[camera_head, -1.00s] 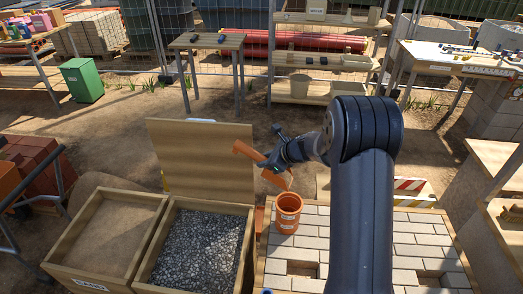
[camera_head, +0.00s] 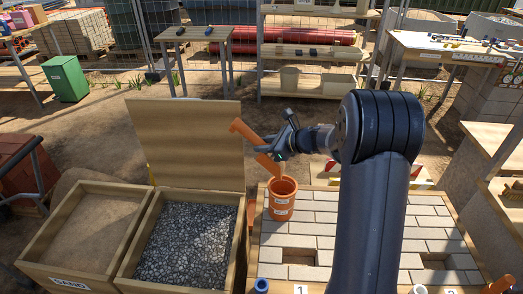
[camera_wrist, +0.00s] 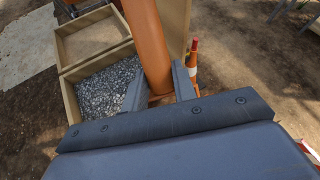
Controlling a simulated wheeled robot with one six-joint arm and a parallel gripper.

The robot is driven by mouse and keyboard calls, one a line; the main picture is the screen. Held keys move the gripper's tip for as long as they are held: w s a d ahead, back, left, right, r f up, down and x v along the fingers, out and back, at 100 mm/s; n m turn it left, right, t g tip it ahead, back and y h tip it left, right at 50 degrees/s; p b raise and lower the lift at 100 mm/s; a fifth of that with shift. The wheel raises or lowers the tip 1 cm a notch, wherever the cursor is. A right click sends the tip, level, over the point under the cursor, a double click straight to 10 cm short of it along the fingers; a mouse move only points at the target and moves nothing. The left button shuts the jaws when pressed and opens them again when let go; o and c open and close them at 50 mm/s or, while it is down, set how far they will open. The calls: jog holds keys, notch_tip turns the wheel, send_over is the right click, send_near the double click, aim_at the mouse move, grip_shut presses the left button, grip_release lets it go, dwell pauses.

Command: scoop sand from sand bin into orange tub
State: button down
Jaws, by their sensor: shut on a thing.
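My gripper (camera_head: 277,147) is above the tub's rim, shut on a long orange scoop (camera_head: 245,132). The scoop slants down to the right, and its lower end is over the tub's mouth; I cannot tell whether it touches the rim. In the wrist view the scoop (camera_wrist: 147,42) runs between the fingers. The sand bin (camera_head: 35,273), labelled SAND, is at the left with brown sand inside. The tub's contents are hidden, and I cannot tell whether the scoop holds sand.
A gravel bin (camera_head: 243,235) adjoins the sand bin on its right, with a raised wooden board (camera_head: 190,140) behind. Grey pavers (camera_head: 320,210) with open gaps lie right of the tub. Shelves stand at the back.

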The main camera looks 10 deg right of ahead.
jog(key=shift+s+d+f+t+y+b, duration=0.3)
jog(key=shift+d+f+y+b, duration=0.35)
jog(key=shift+b, duration=1.3)
jog(key=d+y+b, duration=0.1)
jog(key=b, duration=0.1)
jog(key=s+d+t+y+b, duration=0.1)
jog(key=b, duration=0.1)
jog(key=shift+d+m+b, duration=0.25)
jog(key=shift+m+b, duration=0.05)
jog(key=shift+b, duration=0.1)
jog(key=shift+s+d+r+t+y+b, duration=0.25)
jog(key=shift+d+t+y+b, duration=0.15)
jog(key=shift+b, duration=0.2)
jog(key=shift+s+d+r+t+y+b, duration=0.2)
jog(key=shift+d+t+y+b, duration=0.15)
jog(key=shift+d+b, duration=0.2)
jog(key=shift+r, duration=0.1)
notch_tip(320, 180, up, 7)
jog(key=n+g+h+p, duration=0.1)
jog(key=g+h+p, duration=0.3)
jog(key=p, duration=1.7)
jog(key=h, duration=0.2)
jog(key=shift+h+p, duration=0.4)
